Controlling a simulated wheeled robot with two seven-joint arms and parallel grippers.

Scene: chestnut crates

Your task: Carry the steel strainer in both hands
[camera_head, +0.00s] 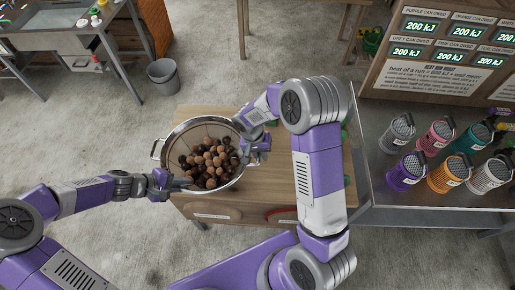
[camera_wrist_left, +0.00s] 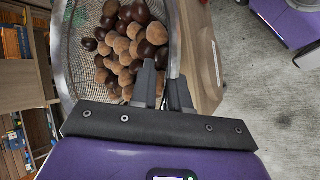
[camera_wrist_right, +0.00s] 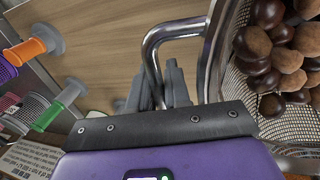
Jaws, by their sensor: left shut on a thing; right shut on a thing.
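The steel strainer (camera_head: 196,131) is a wide mesh bowl with a shiny rim and wire side handles, holding several dark and light brown chestnuts (camera_head: 208,163). My left gripper (camera_head: 182,183) is shut on its near-left rim; the rim passes between the fingers in the left wrist view (camera_wrist_left: 162,85). The strainer's left handle is free. The strainer looks roughly level over the wooden table (camera_head: 278,180); any gap beneath is hidden.
A grey counter (camera_head: 385,205) at the right holds several coloured cans (camera_head: 442,180) below an energy board (camera_head: 440,45). A grey bin (camera_head: 163,76) and a sink bench (camera_head: 60,42) stand at the back left. Floor at left is clear.

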